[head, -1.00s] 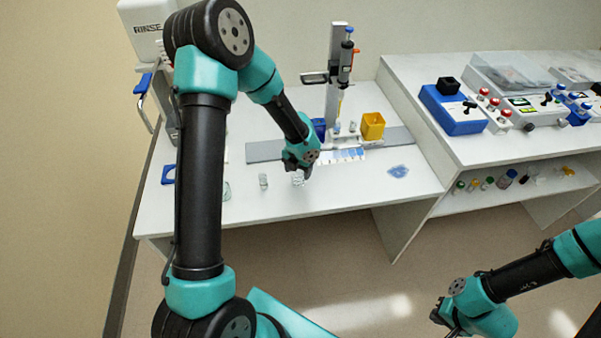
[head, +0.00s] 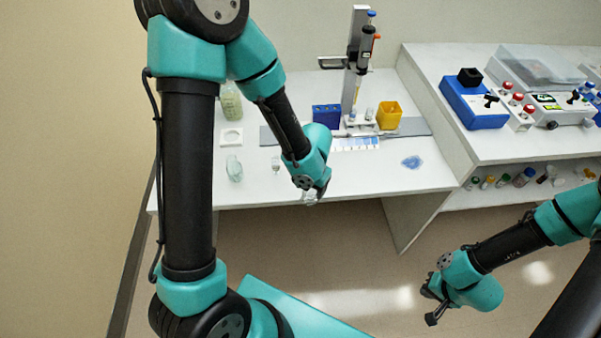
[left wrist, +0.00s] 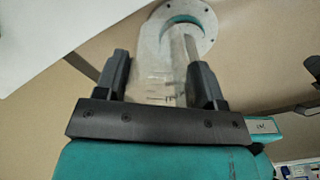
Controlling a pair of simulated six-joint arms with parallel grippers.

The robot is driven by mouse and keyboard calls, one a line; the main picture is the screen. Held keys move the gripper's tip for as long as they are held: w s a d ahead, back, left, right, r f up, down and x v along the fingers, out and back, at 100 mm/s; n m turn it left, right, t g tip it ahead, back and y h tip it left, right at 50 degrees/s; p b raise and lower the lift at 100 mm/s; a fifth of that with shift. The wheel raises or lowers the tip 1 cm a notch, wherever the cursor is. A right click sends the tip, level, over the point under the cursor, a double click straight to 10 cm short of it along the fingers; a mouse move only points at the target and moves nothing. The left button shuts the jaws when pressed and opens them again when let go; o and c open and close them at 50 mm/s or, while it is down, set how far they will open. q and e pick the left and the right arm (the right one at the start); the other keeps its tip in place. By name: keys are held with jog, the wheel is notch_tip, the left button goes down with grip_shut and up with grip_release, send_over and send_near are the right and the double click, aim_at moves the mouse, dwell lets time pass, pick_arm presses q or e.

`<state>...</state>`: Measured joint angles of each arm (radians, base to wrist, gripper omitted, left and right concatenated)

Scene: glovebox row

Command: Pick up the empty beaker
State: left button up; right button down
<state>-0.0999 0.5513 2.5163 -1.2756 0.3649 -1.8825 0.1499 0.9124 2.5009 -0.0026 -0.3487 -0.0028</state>
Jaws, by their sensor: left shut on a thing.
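My left gripper (head: 312,190) is shut on a clear glass beaker (head: 310,198), held at the front edge of the white bench. In the left wrist view the beaker (left wrist: 160,78) sits between the two dark fingers (left wrist: 163,82). It is see-through and looks empty; its rim and base are hard to make out. My right gripper (head: 432,304) is off to the lower right, away from the bench. Its fingers look spread and empty.
A small glass vessel (head: 276,165) and a larger glass one (head: 234,169) stand on the bench (head: 270,192). Behind are a bottle (head: 230,104), a blue rack (head: 326,115), a yellow container (head: 389,115) and a pipette stand (head: 356,60). A blue patch (head: 411,162) lies right.

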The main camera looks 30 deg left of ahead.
pick_arm(q)
jog(key=shift+s+d, duration=0.2)
jog(key=shift+s, duration=0.25)
